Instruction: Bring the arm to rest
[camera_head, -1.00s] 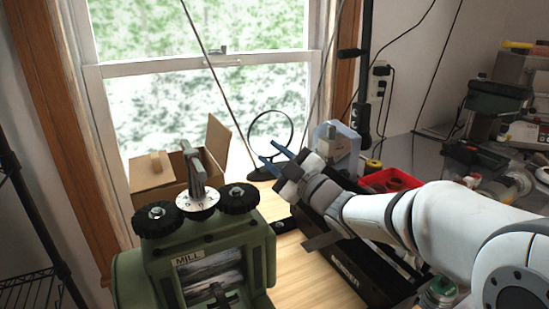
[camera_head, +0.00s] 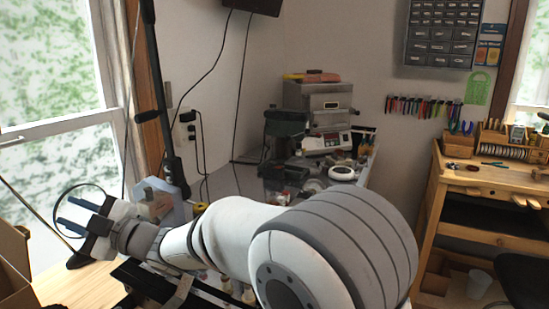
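My gripper (camera_head: 78,214) is at the left of the head view, at the end of my white and grey arm. Its two blue fingers point left and stand apart, with nothing seen between them. It is above the light wooden tabletop, in front of a thin black ring (camera_head: 62,205) on a dark base. I cannot tell whether it touches the ring. My arm stretches from the lower middle of the view toward the left and hides part of the bench behind it.
A cardboard box (camera_head: 14,270) is at the left edge. A grey bench (camera_head: 225,182) carries a kiln-like box (camera_head: 318,105) and a green machine (camera_head: 284,122). A wooden workbench (camera_head: 485,180) with tools stands at the right, with a dark seat (camera_head: 520,282) before it.

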